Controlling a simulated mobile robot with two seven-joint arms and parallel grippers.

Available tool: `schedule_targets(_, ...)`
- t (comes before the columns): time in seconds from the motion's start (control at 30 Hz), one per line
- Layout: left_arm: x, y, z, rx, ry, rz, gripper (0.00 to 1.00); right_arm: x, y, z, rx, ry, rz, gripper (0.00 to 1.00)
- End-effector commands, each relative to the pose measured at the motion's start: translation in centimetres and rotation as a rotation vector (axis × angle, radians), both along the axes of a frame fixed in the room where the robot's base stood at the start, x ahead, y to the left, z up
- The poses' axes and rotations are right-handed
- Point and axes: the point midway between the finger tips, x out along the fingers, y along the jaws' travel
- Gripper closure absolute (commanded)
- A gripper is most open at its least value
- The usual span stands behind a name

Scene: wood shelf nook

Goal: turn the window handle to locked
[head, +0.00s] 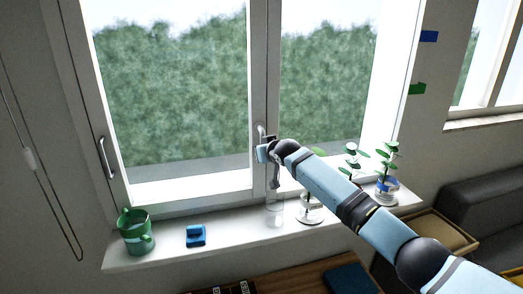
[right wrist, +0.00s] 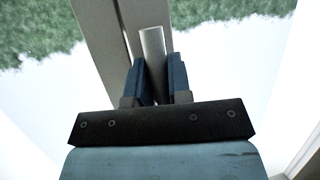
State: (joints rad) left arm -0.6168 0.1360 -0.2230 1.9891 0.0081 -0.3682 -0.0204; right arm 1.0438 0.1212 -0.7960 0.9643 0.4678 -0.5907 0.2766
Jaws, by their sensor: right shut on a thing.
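The window handle (head: 261,129) on the middle window post is a small grey lever. Only its upper part shows in the head view; my right gripper (head: 264,153) hides the rest. In the right wrist view the handle (right wrist: 152,45) is a pale bar running between the two dark blue fingers of the right gripper (right wrist: 159,78), which is shut on it. The handle's exact angle is hard to judge. A second handle (head: 106,157), grey and curved, is on the left window frame, well away from the gripper. My left gripper is not in view.
The white sill (head: 160,259) below holds a green mug (head: 136,232), a blue block-like item (head: 196,236), a clear glass (head: 274,214) just below my right gripper, and potted plants (head: 387,182) to the right. A dark sofa (head: 485,200) stands far right.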

Motion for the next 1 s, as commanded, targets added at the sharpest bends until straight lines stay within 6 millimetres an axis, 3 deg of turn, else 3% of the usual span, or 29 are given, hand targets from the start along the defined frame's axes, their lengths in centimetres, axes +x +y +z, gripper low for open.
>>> schedule_targets(0.37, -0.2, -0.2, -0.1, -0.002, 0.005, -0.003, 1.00, 0.1, -0.2, 0.1, -0.010, -0.004, -0.001, 1.00)
schedule_targets(0.4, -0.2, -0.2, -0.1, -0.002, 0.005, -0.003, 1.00, 0.1, -0.2, 0.1, -0.010, -0.004, -0.001, 0.74)
schedule_targets(0.5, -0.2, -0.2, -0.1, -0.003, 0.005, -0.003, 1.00, 0.1, -0.2, 0.1, -0.009, -0.004, -0.001, 0.57)
schedule_targets(0.83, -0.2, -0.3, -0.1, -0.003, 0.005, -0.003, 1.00, -0.2, -0.2, 0.1, -0.007, -0.002, 0.000, 0.57)
schedule_targets(1.0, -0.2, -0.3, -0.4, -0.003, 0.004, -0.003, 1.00, -1.6, -0.8, 0.5, -0.006, -0.002, 0.000, 0.57)
